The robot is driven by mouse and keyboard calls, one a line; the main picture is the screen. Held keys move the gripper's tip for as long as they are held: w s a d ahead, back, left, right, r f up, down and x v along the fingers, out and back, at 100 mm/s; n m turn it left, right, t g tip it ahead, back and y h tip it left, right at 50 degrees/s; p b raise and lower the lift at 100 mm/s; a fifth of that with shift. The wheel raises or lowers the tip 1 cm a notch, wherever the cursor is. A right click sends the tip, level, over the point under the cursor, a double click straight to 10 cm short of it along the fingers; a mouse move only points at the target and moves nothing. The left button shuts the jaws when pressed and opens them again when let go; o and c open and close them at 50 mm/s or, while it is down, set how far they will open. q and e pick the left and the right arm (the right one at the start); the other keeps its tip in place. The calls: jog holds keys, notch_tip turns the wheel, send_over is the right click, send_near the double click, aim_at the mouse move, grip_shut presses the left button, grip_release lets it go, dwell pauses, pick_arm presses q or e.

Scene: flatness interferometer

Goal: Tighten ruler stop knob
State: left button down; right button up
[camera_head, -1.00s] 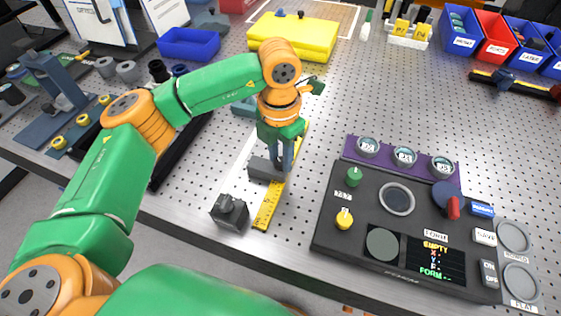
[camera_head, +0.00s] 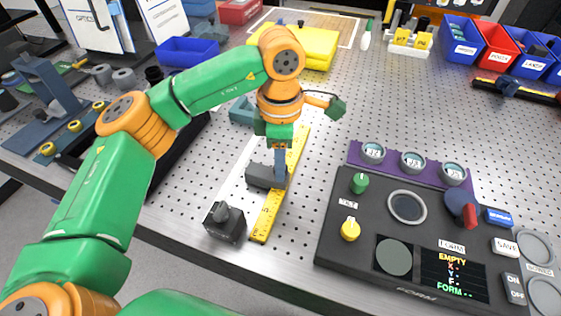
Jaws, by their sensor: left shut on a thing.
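A yellow ruler (camera_head: 266,216) lies on the perforated table, running from the front edge up behind my left gripper. A small grey stop block (camera_head: 259,177) sits across the ruler at about its middle. My left gripper (camera_head: 280,178) points down over the right end of this block, with its fingers shut on what appears to be the stop's knob. The fingers largely hide the knob, so its details do not show. A separate dark block with a knob on top (camera_head: 225,221) stands left of the ruler's near end. My right gripper is not in view.
A black control console (camera_head: 420,235) with knobs, dials and a screen stands to the right. A yellow block (camera_head: 316,50), a blue bin (camera_head: 187,52) and coloured parts bins (camera_head: 490,50) are at the back. The table between ruler and console is clear.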

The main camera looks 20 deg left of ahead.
pick_arm(q)
jog(key=shift+m, duration=0.6)
jog(key=c, duration=0.6)
grip_release()
notch_tip(320, 180, up, 7)
jog(key=shift+r, duration=0.15)
